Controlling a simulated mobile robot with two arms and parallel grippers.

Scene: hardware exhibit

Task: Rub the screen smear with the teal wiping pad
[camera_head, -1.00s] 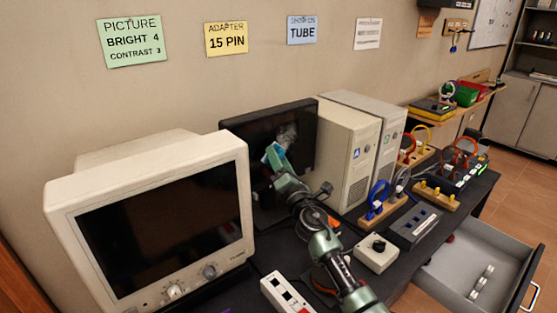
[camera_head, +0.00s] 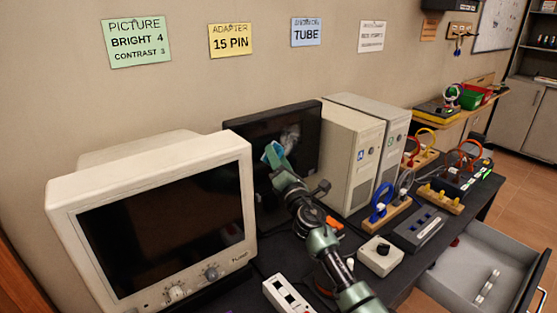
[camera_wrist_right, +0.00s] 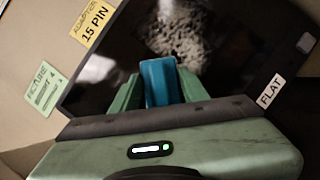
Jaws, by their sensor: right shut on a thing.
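The dark flat screen (camera_head: 305,155) stands between the beige CRT monitor and the beige computer towers. A grey, blotchy smear (camera_head: 291,137) shows on its upper middle; it also shows in the right wrist view (camera_wrist_right: 187,38). My right gripper (camera_head: 277,163) is shut on the teal wiping pad (camera_head: 271,152), and the pad shows between the fingers in the right wrist view (camera_wrist_right: 159,78). The pad is at the screen just left of and below the smear in the head view. I cannot tell whether it touches the glass. My left gripper is not in view.
The CRT monitor (camera_head: 160,225) stands close on the left, the computer towers (camera_head: 350,155) on the right. A switch box (camera_head: 380,255), a power strip (camera_head: 287,293) and cable stands crowd the desk. An open drawer (camera_head: 480,275) juts out at the right.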

